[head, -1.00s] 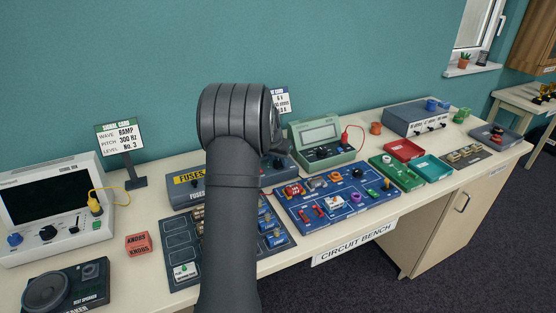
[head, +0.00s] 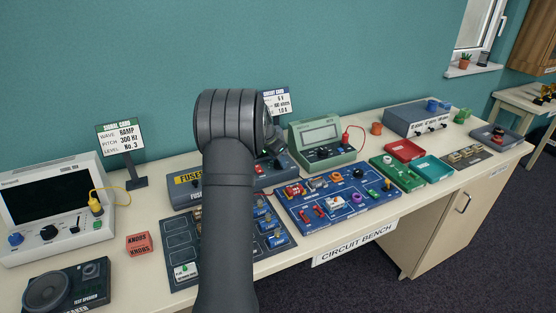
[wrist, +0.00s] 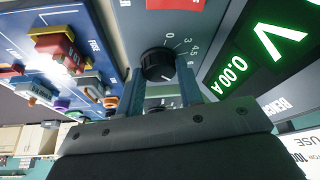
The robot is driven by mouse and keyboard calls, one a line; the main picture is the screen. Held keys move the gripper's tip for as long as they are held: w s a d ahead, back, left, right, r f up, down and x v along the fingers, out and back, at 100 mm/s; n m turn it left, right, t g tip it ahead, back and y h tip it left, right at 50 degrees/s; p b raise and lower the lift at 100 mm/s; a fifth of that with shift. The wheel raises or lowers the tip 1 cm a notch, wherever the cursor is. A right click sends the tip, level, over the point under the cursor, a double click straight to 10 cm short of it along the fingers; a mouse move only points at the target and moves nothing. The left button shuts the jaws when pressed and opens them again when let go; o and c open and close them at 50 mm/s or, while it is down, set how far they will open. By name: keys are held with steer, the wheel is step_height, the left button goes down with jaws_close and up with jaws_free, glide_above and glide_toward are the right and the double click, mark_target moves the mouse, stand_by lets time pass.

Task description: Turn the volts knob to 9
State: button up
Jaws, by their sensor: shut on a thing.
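The volts knob (wrist: 157,64) is a round black knob on a grey panel in the wrist view. Printed marks 0, 3, 4.5 and 6 run around its upper and right side; other marks are hidden, and I cannot read its pointer surely. My gripper (wrist: 160,82) is shut on this knob, one finger on each side. In the head view my arm hides the knob and most of the gripper. The grey power supply (head: 284,170) shows only in part behind my arm.
A blue circuit board (head: 338,222) with several parts lies right of my arm, also close beside the panel in the wrist view. A green meter (head: 322,150) stands behind it. A card (head: 276,103) stands behind the supply. A fuse box (head: 186,179) is at left.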

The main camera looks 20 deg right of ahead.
steer(key=o, duration=1)
steer(key=shift+c, duration=0.2)
steer(key=v, duration=1.7)
steer(key=shift+r, duration=0.25)
steer(key=shift+f, duration=0.1)
steer(key=x, duration=1.7)
steer(key=shift+f, duration=0.15)
